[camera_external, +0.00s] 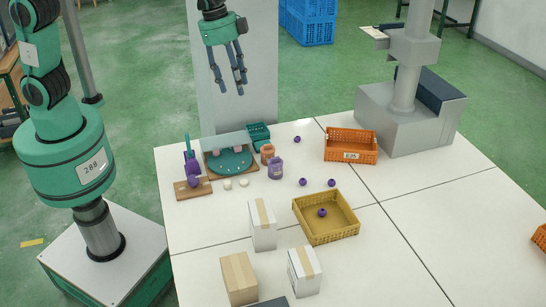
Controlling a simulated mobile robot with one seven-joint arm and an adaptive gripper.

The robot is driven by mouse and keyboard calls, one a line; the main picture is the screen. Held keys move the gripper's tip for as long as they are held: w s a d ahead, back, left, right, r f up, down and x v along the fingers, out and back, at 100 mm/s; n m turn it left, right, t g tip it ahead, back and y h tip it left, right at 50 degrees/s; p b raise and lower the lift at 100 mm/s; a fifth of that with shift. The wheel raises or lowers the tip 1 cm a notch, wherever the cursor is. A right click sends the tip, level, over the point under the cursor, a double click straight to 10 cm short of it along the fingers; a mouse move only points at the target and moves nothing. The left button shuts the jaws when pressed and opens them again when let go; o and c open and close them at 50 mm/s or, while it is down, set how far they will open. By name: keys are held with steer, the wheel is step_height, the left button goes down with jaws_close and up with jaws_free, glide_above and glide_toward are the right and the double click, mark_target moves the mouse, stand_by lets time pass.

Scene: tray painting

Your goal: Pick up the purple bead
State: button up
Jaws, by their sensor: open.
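Small purple beads lie on the white table (400,215). One bead (297,139) lies toward the back, left of the orange crate. Two more, a left bead (302,182) and a right bead (332,182), lie behind the yellow crate. Another bead (322,213) is inside the yellow crate (343,235). I cannot tell which bead is meant. My gripper (231,90) is open and empty, fingers pointing down, high above and beyond the back left of the table, apart from all beads.
An orange crate (351,155) stands at the back. A teal round piece on a tray (230,161), a purple jar (275,172) and an orange jar (267,152) stand at the left. Several cartons, one a white carton (262,230), stand in front. The table's right side is mostly clear.

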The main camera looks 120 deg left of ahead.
steer(key=w+a+f+g, duration=0.1)
steer(key=w+a+f, duration=0.95)
steer(key=f, duration=0.35)
steer(key=m+g+p, duration=0.1)
steer(key=p, duration=0.1)
glide_above(303, 182)
step_height(303, 182, down, 18)
steer(key=shift+s+a+f+h, duration=0.2)
steer(key=shift+a+h, duration=0.1)
steer(key=shift+a, duration=0.15)
steer(key=shift+f, duration=0.1)
steer(key=shift+f+b, duration=0.5)
steer(key=shift+f, duration=3.75)
steer(key=shift+f, duration=0.1)
steer(key=shift+f, duration=2.5)
